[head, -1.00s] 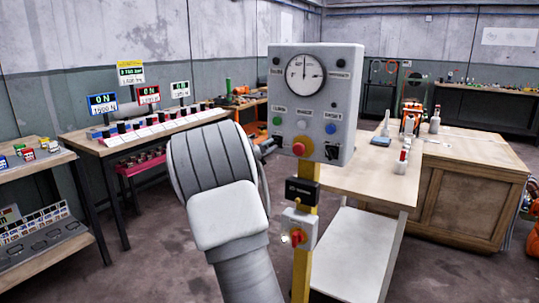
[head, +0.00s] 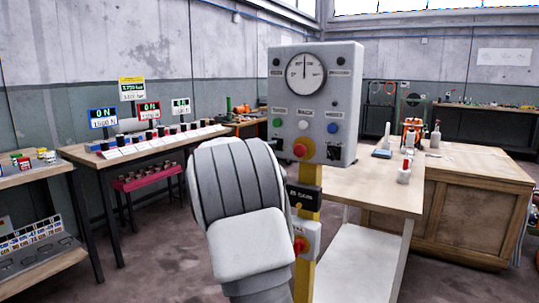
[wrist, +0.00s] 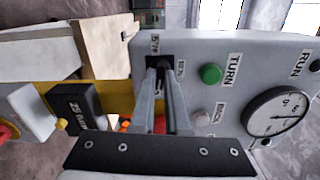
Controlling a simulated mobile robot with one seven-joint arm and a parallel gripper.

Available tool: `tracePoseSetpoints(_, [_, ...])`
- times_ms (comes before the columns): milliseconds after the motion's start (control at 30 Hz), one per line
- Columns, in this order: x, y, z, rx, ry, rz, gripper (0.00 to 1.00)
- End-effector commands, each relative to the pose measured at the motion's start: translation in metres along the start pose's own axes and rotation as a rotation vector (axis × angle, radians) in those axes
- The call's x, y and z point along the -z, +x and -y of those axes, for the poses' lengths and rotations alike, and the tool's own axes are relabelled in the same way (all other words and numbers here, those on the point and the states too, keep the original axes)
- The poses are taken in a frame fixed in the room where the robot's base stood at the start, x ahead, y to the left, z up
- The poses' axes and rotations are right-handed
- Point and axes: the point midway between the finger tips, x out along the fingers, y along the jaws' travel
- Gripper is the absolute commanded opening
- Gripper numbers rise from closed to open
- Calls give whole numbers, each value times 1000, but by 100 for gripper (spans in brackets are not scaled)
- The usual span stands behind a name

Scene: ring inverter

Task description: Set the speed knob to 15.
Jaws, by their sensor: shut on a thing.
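The grey control panel (head: 345,110) stands on a yellow post, with a round dial (head: 305,75) whose needle points about straight up. In the wrist view my gripper (wrist: 157,66) is shut on a small black knob (wrist: 155,45) near the panel's edge. Small scale marks lie beside the knob, but I cannot read its setting. A green button (wrist: 211,73) and the dial (wrist: 277,117) show to the right of my fingers in the wrist view.
A red mushroom button (head: 303,148) and a blue button (head: 333,128) sit on the panel's lower face. A black box (head: 302,194) is on the post below. A workbench (head: 385,185) stands close on the right; another (head: 105,150) is at left.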

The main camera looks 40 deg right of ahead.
Motion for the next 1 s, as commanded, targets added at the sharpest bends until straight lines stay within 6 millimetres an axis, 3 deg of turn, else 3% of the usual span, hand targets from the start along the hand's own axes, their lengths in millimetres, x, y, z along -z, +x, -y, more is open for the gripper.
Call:
tracePoseSetpoints(700, [0, 0, 0, 0, 80, 1, 0])
tracePoseSetpoints(733, [0, 0, 0, 0, 80, 1, 14])
tracePoseSetpoints(900, [0, 0, 0, 0, 79, 1, 42])
tracePoseSetpoints(1000, [0, 0, 0, 0, 78, 1, 42])
